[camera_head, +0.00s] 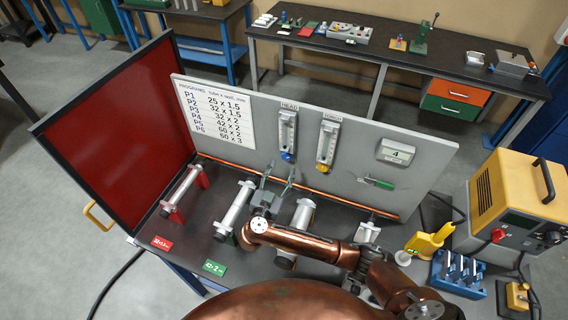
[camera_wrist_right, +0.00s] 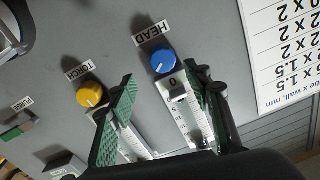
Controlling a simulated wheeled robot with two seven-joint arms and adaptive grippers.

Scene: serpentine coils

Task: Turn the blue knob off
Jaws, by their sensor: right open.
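The blue knob (camera_head: 287,157) sits at the foot of the flow meter labelled HEAD on the grey upright panel (camera_head: 350,190). In the right wrist view the blue knob (camera_wrist_right: 163,61) is round, with a "0" mark beside it. My right gripper (camera_head: 279,169) is open and empty, with its fingers pointing at the panel just below the knob. In the right wrist view its green-padded fingertips (camera_wrist_right: 160,75) stand wide apart, and the knob appears between them, slightly beyond the tips. I see no contact. My left gripper is not in view.
A yellow knob (camera_wrist_right: 89,94) sits on the TORCH meter, beside my right gripper's finger in the wrist view. A copper tube (camera_head: 340,203) runs along the panel's foot. Metal rollers (camera_head: 234,208) stand on the dark bench. A yellow-topped machine (camera_head: 515,205) is at right.

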